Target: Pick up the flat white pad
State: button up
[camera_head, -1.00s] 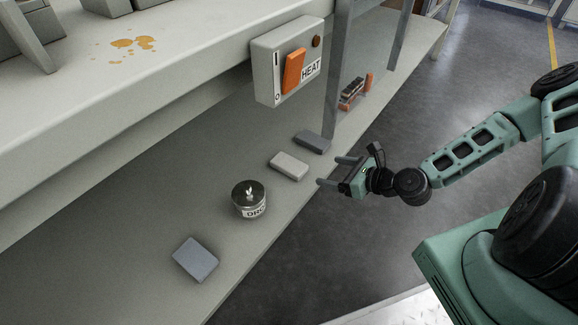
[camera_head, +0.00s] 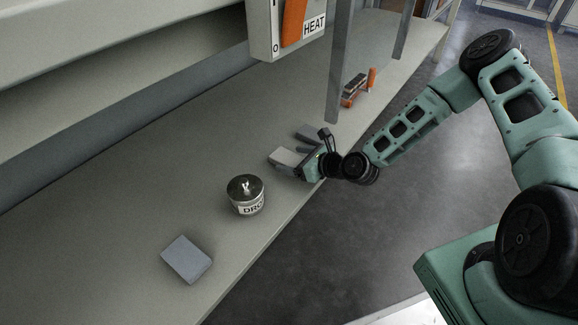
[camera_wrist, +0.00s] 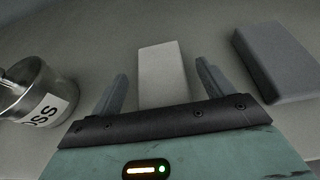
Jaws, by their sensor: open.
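The flat white pad (camera_head: 284,155) lies on the lower shelf, partly hidden by my gripper in the head view. In the wrist view the pad (camera_wrist: 162,82) lies straight ahead, between my two fingers. My gripper (camera_wrist: 162,70) is open, with one finger on each side of the pad's near part. There is a gap between each finger and the pad. Whether the fingers are level with the pad is hard to tell.
A metal tin (camera_head: 246,196) with a lettered label stands left of the pad. A dark grey block (camera_wrist: 278,62) lies close on the right. A blue-grey block (camera_head: 187,259) lies nearer. A grey post (camera_head: 337,70) and a HEAT switch box (camera_head: 262,30) are above.

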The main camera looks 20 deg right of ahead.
jog(key=shift+b+x, duration=0.3)
jog(key=shift+x, duration=0.85)
jog(key=c, duration=1.1)
jog(key=shift+o, duration=0.2)
jog(key=shift+r, duration=0.15)
